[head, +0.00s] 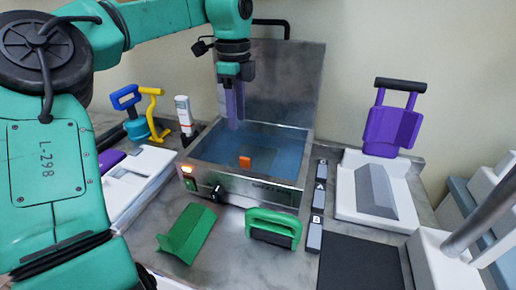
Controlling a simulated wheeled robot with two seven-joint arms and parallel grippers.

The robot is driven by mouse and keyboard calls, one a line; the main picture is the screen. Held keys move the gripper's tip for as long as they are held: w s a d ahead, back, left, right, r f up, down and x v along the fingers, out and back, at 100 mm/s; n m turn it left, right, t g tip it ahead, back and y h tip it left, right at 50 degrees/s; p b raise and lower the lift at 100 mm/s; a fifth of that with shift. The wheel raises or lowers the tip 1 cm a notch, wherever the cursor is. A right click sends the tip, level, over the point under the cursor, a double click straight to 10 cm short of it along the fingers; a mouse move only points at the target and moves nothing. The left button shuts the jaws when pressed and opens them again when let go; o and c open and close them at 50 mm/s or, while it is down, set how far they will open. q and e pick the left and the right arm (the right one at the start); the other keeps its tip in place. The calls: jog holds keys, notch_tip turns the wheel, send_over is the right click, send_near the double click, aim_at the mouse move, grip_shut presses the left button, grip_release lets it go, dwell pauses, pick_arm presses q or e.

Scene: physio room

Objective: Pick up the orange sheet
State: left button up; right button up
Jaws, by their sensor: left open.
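A small orange piece (245,161), which I take to be the orange sheet, shows in the blue water of the metal bath (240,190). How much of the sheet is under the water I cannot tell. My left gripper (235,118) hangs over the back part of the bath, pointing down, with purple fingers. It is open, above and behind the orange piece and apart from it. My right gripper does not show.
The bath's raised lid (275,85) stands behind my gripper. In front lie a green angled piece (188,233) and a green-handled block (273,228). Blue and yellow handled tools (140,112) stand left. A purple piece (393,128) with a black handle stands right, behind a white tray (345,200).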

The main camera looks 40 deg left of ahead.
pick_arm(q)
send_over(241, 162)
notch_tip(241, 162, down, 6)
notch_tip(241, 162, down, 7)
jog(key=shift+w+a+f+p, duration=0.1)
jog(key=shift+a+p, duration=0.05)
jog(key=shift+p, duration=0.75)
jog(key=shift+w+a+f, duration=0.1)
jog(key=shift+f, duration=0.35)
grip_shut()
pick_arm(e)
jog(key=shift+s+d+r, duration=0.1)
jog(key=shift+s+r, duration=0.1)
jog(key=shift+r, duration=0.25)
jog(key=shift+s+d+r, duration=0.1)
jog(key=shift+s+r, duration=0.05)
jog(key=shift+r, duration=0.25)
